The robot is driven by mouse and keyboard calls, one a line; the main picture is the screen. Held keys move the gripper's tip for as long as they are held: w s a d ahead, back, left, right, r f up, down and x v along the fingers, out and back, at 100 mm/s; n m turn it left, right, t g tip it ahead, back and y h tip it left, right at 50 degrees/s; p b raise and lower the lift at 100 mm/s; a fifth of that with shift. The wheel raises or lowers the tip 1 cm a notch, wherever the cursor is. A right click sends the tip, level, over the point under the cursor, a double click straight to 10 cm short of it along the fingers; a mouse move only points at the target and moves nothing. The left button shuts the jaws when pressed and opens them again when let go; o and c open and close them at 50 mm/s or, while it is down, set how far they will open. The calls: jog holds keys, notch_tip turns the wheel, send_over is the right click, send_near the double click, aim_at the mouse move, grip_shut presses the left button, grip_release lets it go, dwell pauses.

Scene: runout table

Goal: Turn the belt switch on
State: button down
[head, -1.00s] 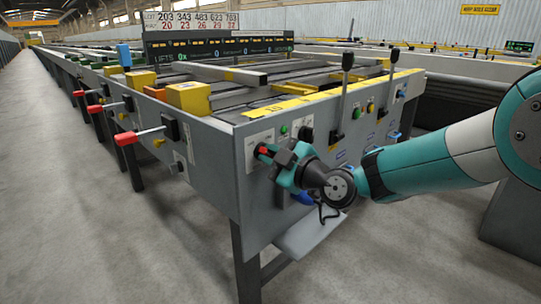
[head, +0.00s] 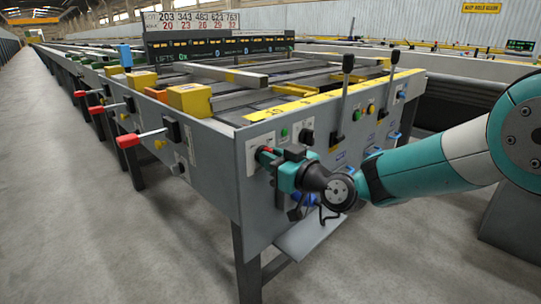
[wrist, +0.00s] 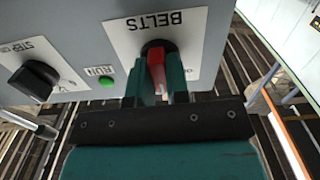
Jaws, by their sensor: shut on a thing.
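The belt switch is a red handle (wrist: 156,68) on a dark round base, set in a white plate (wrist: 200,42) marked BELTS in the wrist view. In the head view its red part (head: 266,149) shows at the near corner of the grey table's end panel. My gripper (wrist: 158,88) is shut on the red handle, with a teal finger on each side of it. In the head view my gripper (head: 271,157) reaches the panel from the right. The fingers hide part of the handle and its base.
A black STEP knob (wrist: 34,80) and a green RUN button (wrist: 107,81) sit beside the switch plate. Tall black-knobbed levers (head: 347,64) stand further right along the panel. Red-handled levers (head: 128,139) stick out from the left side. The floor at left is clear.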

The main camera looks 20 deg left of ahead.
jog(key=m+p, duration=0.1)
jog(key=m, duration=0.2)
jog(key=m+p, duration=0.2)
jog(key=m, duration=0.1)
jog(key=m+p, duration=0.1)
jog(key=m, duration=0.2)
jog(key=shift+w+d+r+p, duration=0.15)
jog(key=shift+w+d+p, duration=0.05)
jog(key=shift+w+p, duration=0.1)
jog(key=shift+m, duration=0.4)
jog(key=c, duration=1.2)
grip_release()
jog(key=shift+o, duration=0.5)
jog(key=shift+s+a, duration=0.1)
jog(key=shift+s, duration=0.05)
jog(key=b+v, duration=0.1)
jog(key=v, duration=1.6)
jog(key=shift+b, duration=0.35)
jog(key=shift+s, duration=0.15)
